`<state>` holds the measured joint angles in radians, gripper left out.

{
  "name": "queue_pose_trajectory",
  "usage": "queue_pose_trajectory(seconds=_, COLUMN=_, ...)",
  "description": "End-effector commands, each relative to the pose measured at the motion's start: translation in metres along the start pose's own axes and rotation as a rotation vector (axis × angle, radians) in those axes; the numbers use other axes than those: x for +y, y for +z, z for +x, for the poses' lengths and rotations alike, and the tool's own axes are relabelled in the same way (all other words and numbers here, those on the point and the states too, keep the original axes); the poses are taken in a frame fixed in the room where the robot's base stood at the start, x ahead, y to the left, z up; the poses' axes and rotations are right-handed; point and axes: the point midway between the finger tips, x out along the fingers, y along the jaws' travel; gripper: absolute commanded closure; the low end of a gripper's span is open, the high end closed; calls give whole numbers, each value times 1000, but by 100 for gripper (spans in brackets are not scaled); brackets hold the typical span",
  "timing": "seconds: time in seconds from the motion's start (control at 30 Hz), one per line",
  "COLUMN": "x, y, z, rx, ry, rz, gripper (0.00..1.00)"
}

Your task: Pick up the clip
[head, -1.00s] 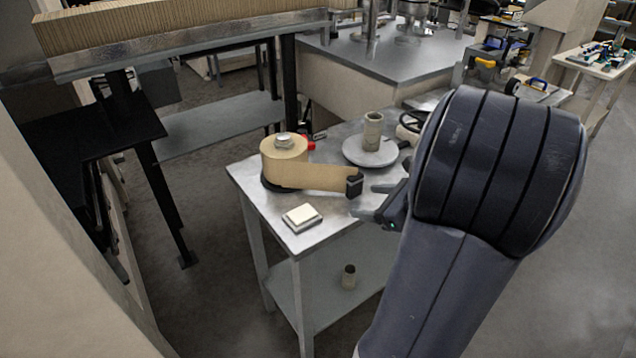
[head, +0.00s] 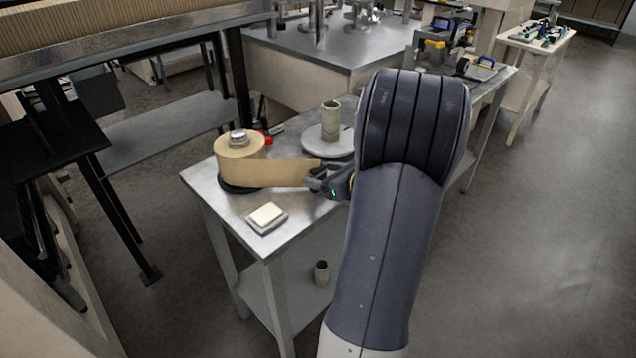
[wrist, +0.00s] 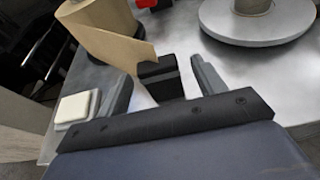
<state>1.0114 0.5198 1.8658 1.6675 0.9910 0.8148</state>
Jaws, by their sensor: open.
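The clip (wrist: 161,79) is a small black block at the free end of a strip of brown kraft paper. The paper strip (head: 285,172) runs out from the kraft roll (head: 240,147) on the metal table. My gripper (head: 314,177) is at the end of the strip in the head view, where it mostly hides the clip. In the wrist view my gripper (wrist: 162,92) is open, with one finger on each side of the clip. A gap shows between the clip and the right finger. I cannot tell whether either finger touches it.
A round grey plate (head: 322,146) with an upright cardboard core (head: 331,120) stands behind the gripper. A pale square block (head: 267,216) sits near the table's front edge. A red item (head: 266,139) is behind the roll. A small core (head: 321,272) stands on the lower shelf.

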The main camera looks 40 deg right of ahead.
Motion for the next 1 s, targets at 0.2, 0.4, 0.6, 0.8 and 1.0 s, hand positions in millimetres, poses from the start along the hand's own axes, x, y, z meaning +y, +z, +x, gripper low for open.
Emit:
queue_pose_trajectory(seconds=0.2, x=0, y=0, z=22, rx=0, ry=1, rz=0, gripper=35)
queue_pose_trajectory(seconds=0.4, x=0, y=0, z=22, rx=-1, ry=0, rz=-1, gripper=35)
queue_pose_trajectory(seconds=0.6, x=0, y=0, z=22, rx=0, ry=0, rz=-1, gripper=49)
queue_pose_trajectory(seconds=0.8, x=0, y=0, z=22, rx=0, ry=0, rz=-1, gripper=66)
queue_pose_trajectory(seconds=1.0, x=0, y=0, z=22, rx=0, ry=0, rz=-1, gripper=82)
